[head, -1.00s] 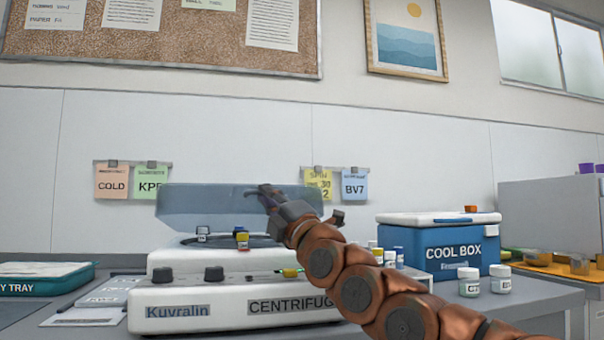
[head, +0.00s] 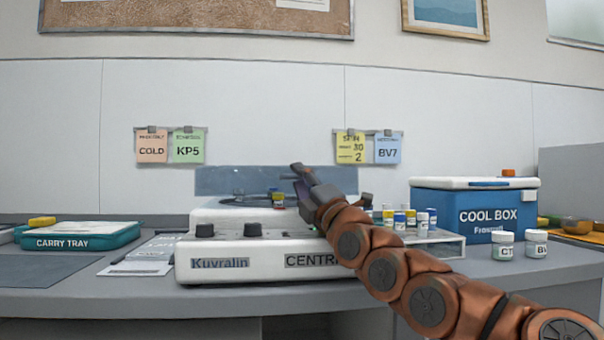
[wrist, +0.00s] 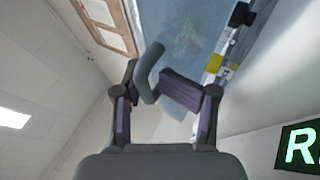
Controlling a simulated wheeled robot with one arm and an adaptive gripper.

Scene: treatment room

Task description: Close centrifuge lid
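The centrifuge (head: 225,268) stands on the counter, a white unit with dark knobs and a nameplate. Its translucent blue-grey lid (head: 235,180) is raised at the back, above the dark bowl. In the wrist view the lid (wrist: 190,35) fills the upper middle. A curved grey-blue handle (wrist: 147,72) lies between the fingers of my gripper (wrist: 146,84). The fingers are bent in unevenly and appear to press on it from both sides. In the head view my gripper (head: 302,178) is in front of the lid's right part, and my arm hides the centrifuge's right front.
Several capped vials (head: 411,218) stand in a rack right of my arm. A blue cool box (head: 470,212) and two white jars (head: 503,250) are further right. A green carry tray (head: 85,237) and papers (head: 140,262) lie to the left. The wall is behind the lid.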

